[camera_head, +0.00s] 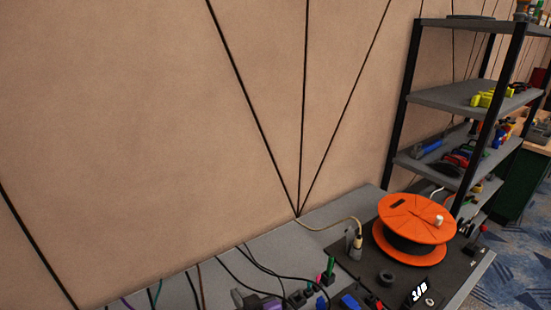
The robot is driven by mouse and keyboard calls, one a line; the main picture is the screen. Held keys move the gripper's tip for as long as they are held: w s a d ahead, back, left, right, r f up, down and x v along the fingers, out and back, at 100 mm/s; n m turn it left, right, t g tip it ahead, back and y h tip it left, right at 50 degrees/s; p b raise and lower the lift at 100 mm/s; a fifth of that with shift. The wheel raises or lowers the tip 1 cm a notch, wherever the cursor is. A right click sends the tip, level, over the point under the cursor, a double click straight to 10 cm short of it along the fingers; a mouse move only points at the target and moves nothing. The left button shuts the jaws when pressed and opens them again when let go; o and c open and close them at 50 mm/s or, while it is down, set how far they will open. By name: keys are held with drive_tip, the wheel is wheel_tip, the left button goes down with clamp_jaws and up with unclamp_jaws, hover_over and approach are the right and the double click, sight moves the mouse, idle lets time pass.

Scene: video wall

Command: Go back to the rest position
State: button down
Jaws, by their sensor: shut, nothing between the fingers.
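My gripper and arm do not show in the head view. The task names no object. Below a tan wall (160,130), a grey table (330,213) runs along the bottom of the view. On its right part lies a dark panel (455,272) with an orange cable reel (415,215) on it. A pale cable (335,226) runs from near the wall to a plug-like piece (356,243) left of the reel.
Several small connectors and tools crowd the table's front, among them a green piece (330,268) and a black ring (386,278). A black-framed shelf (455,95) with tools stands at right. Dark cables hang on the wall. Blue carpet (515,262) is clear at lower right.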

drive_tip(key=s+d+r+m+t+h+b, duration=0.1)
drive_tip(key=s+d+r+m+t+h, duration=0.2)
drive_tip(key=s+d, duration=1.05)
drive_tip(key=s+d+r+m+t+h+b, duration=0.2)
drive_tip(key=s+d+r+t, duration=0.15)
drive_tip(key=s+d, duration=1)
drive_tip(key=s+d+f+g+h, duration=0.1)
drive_tip(key=s+d+g, duration=0.1)
drive_tip(key=s, duration=1.3)
drive_tip(key=shift+s+f+g+h+b, duration=0.15)
drive_tip(key=shift+f+g+h+b, duration=0.2)
drive_tip(key=shift+h+b, duration=0.1)
